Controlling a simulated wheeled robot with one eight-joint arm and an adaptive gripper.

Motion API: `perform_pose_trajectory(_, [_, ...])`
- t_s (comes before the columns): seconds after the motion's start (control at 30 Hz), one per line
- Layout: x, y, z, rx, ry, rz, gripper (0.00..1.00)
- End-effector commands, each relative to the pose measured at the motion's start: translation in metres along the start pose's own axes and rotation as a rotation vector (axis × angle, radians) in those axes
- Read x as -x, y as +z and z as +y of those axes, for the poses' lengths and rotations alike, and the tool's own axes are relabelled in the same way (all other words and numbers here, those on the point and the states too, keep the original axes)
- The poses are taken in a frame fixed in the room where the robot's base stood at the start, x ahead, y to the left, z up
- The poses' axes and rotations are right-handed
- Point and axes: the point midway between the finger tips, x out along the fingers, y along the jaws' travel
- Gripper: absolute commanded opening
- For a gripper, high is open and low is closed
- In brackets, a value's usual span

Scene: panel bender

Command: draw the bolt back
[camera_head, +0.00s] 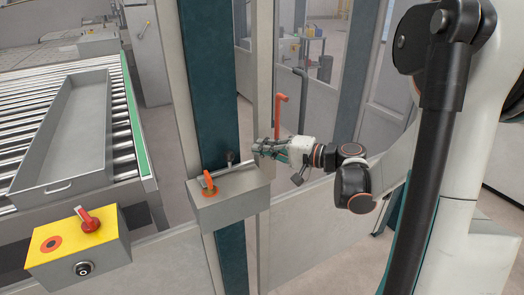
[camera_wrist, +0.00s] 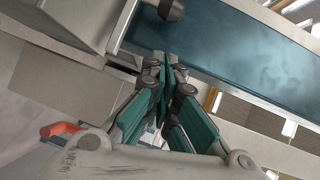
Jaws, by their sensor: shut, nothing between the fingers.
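A grey lock box (camera_head: 230,198) sits across the dark teal post and the edge of the gate. An orange lever (camera_head: 208,182) stands on its left part. A small upright pin with a dark knob (camera_head: 230,158) rises behind it; it looks like the bolt's handle, but I cannot be sure. A dark knob (camera_wrist: 172,9) also shows at the top of the wrist view. My gripper (camera_head: 258,147) is just right of the pin and above the box's right end. In the wrist view, its fingers (camera_wrist: 163,65) are together and empty, apart from the knob.
A yellow-topped control box (camera_head: 78,238) with a red switch is at lower left. A roller table (camera_head: 30,110) bears a long grey tray (camera_head: 97,128). Fence posts and panels surround the box.

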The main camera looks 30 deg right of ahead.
Motion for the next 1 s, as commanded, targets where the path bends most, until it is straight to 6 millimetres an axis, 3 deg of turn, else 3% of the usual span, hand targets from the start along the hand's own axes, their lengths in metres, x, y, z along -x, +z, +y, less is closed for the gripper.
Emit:
perform_pose_trajectory(0.03, [0.013, -0.001, -0.002, -0.001, 0.001, 0.007, 0.0])
perform_pose_trajectory(0.3, [0.063, -0.001, -0.002, 0.0, 0.001, 0.008, 0.0])
perform_pose_trajectory(0.5, [0.088, 0.0, -0.001, -0.001, 0.001, 0.005, 0.0])
perform_pose_trajectory(1.0, [0.096, 0.001, 0.0, 0.0, 0.0, 0.002, 0.0])
